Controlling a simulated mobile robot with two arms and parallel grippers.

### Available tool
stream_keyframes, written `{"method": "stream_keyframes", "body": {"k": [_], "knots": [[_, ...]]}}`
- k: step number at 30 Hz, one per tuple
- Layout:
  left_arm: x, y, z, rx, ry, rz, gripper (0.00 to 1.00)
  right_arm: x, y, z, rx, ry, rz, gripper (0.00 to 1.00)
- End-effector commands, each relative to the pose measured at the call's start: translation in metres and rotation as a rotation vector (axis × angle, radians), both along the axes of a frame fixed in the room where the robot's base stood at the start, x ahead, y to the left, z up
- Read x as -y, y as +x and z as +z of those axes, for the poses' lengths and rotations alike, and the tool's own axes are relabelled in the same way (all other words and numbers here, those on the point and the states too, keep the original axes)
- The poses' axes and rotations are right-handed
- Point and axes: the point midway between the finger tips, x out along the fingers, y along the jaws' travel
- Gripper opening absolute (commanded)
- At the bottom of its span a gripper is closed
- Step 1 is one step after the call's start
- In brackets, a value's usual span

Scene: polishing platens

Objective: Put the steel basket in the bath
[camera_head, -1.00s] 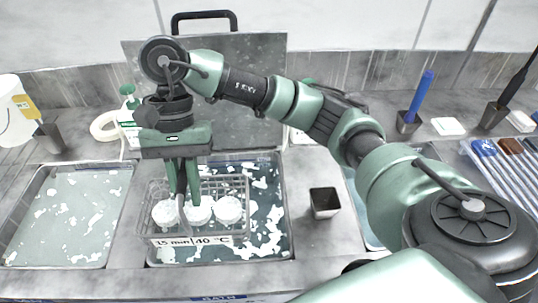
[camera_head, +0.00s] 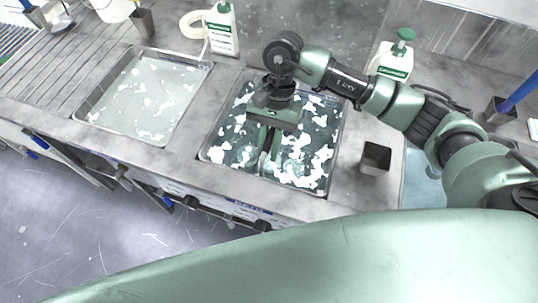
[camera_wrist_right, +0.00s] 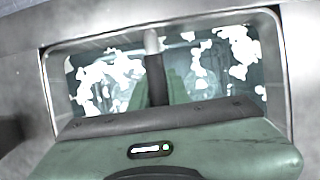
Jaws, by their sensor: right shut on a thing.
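The handle also shows between the fingers in the right wrist view (camera_wrist_right: 153,65). My left gripper is not in view.
A second basin (camera_head: 140,100) with pale liquid and foam lies to the left. A small dark cup (camera_head: 375,158) stands right of the bath. Green-labelled bottles (camera_head: 222,30) stand behind, one (camera_head: 394,60) near my right arm. The counter's front edge borders the floor.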

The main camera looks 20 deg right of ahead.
Motion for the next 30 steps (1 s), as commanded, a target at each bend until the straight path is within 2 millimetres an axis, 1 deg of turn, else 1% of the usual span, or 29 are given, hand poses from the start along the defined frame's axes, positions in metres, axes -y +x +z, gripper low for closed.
{"method": "stream_keyframes", "body": {"k": [8,15,23,28,29,30], "knots": [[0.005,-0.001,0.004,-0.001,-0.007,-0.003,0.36,-0.001,0.0,-0.017,0.0,0.002,-0.001,0.0],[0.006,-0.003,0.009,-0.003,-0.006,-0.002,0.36,-0.001,0.0,-0.048,0.0,0.002,-0.001,0.0],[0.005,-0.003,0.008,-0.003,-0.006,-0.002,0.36,-0.001,0.001,-0.05,0.003,0.003,0.0,0.0],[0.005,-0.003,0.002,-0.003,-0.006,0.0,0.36,-0.001,0.001,-0.054,0.003,0.002,0.001,0.0],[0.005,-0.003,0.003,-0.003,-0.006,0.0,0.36,0.0,0.0,-0.054,0.001,0.0,0.0,0.22],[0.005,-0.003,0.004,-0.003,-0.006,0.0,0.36,0.0,0.0,-0.054,0.001,0.0,0.0,0.33]]}}
